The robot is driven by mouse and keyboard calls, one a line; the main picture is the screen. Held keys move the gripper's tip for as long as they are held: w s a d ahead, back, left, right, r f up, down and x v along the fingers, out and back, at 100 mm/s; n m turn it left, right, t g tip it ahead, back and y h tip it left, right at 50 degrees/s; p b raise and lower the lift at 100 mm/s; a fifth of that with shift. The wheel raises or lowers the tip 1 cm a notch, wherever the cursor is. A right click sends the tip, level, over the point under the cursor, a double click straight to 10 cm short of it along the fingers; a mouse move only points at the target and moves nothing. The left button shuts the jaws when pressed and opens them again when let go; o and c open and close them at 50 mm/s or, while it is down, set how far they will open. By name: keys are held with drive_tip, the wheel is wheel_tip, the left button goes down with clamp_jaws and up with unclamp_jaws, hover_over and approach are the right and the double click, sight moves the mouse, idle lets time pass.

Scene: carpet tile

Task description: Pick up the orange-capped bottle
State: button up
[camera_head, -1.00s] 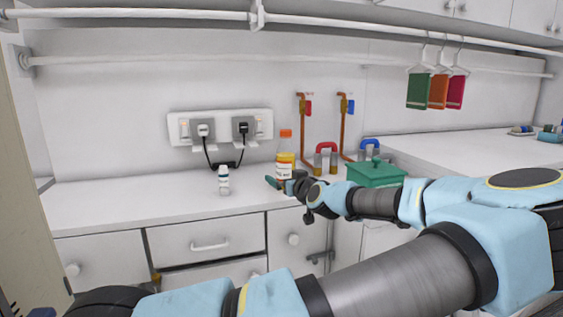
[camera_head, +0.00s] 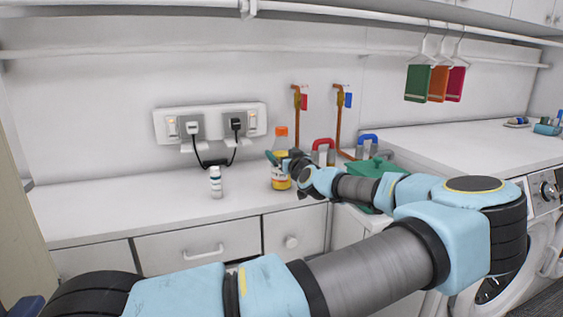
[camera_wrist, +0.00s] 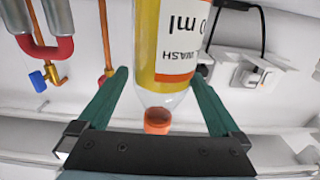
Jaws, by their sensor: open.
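The orange-capped bottle (camera_head: 281,142) stands upright on the white counter in the head view. It is clear, with yellow contents and a white label. In the wrist view, which is turned over, the bottle (camera_wrist: 172,40) lies between my two green fingers, its orange cap near the palm. My gripper (camera_wrist: 158,74) is open, with one finger on each side of the bottle and gaps showing near the cap. In the head view my gripper (camera_head: 277,159) is at the bottle's upper part, and my wrist hides some of its right side.
A small white bottle (camera_head: 216,182) stands to the left on the counter (camera_head: 110,205). Sockets with plugged cables (camera_head: 212,124) are on the wall behind.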

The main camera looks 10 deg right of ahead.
drive_tip(key=w, duration=0.1)
drive_tip(key=w+p, duration=0.2)
drive_tip(key=w, duration=0.1)
drive_tip(key=shift+a, duration=0.35)
clamp_jaws()
idle(0.5)
